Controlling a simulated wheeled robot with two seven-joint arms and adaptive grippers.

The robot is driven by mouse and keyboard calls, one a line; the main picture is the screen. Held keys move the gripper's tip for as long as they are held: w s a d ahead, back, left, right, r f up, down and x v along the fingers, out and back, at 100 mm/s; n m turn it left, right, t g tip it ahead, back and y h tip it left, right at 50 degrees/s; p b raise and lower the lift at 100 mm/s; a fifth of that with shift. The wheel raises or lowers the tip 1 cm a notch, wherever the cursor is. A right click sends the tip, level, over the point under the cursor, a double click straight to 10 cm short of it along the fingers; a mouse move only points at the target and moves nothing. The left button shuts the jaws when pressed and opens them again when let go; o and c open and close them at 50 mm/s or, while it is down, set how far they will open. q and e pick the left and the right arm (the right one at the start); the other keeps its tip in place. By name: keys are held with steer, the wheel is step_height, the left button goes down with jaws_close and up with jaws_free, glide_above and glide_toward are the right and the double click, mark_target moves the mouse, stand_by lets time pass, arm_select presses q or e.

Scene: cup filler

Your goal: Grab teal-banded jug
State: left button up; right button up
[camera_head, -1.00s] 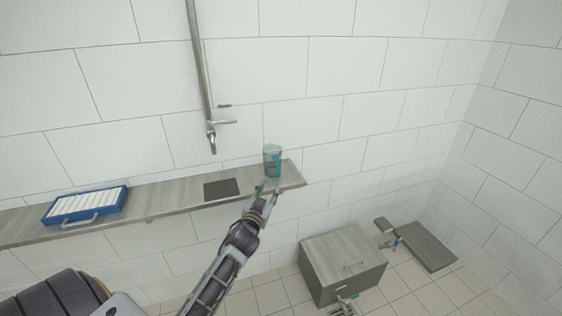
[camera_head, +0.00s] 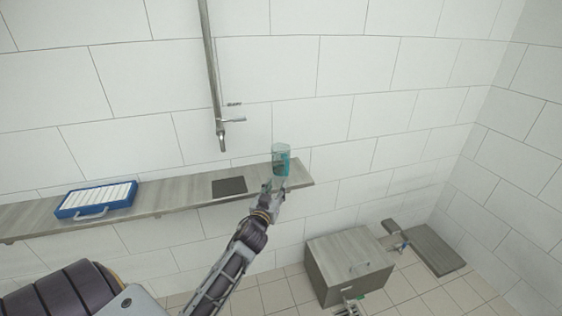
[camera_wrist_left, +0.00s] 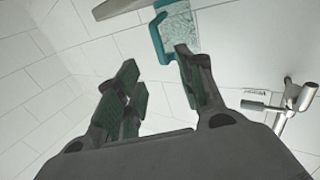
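The teal-banded jug (camera_head: 281,160) stands upright near the right end of the wall shelf (camera_head: 155,200). It looks clear with teal parts. My left gripper (camera_head: 273,188) is at the near side of the jug, low by its base, and overlaps its lower edge in the head view. In the left wrist view the gripper (camera_wrist_left: 160,75) is open, with nothing clearly between its fingers. The jug's clear body (camera_wrist_left: 181,22) and teal handle (camera_wrist_left: 157,40) show just beyond the fingertips. One fingertip overlaps the jug; I cannot tell whether it touches. My right gripper is out of view.
A dark square plate (camera_head: 229,186) lies on the shelf below a wall spout (camera_head: 222,140). A blue tray with a white slatted top (camera_head: 96,200) sits further left. A grey box (camera_head: 348,265) and a low grey slab (camera_head: 436,250) are on the tiled floor at right.

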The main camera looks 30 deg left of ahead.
arm_select(q)
glide_toward(286, 168)
steer(key=shift+w, duration=1)
steer(key=shift+w+a+f+p, duration=0.1)
steer(key=shift+w+a+p, duration=0.45)
steer(key=shift+w, duration=0.5)
steer(key=shift+w+a, duration=0.3)
steer(key=shift+w, duration=0.3)
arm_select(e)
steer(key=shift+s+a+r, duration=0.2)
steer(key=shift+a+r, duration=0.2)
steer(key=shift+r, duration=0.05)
arm_select(q)
steer(key=shift+w, duration=0.15)
steer(key=shift+p+x, duration=0.3)
steer(key=shift+x, duration=2.1)
steer(key=shift+w, duration=0.1)
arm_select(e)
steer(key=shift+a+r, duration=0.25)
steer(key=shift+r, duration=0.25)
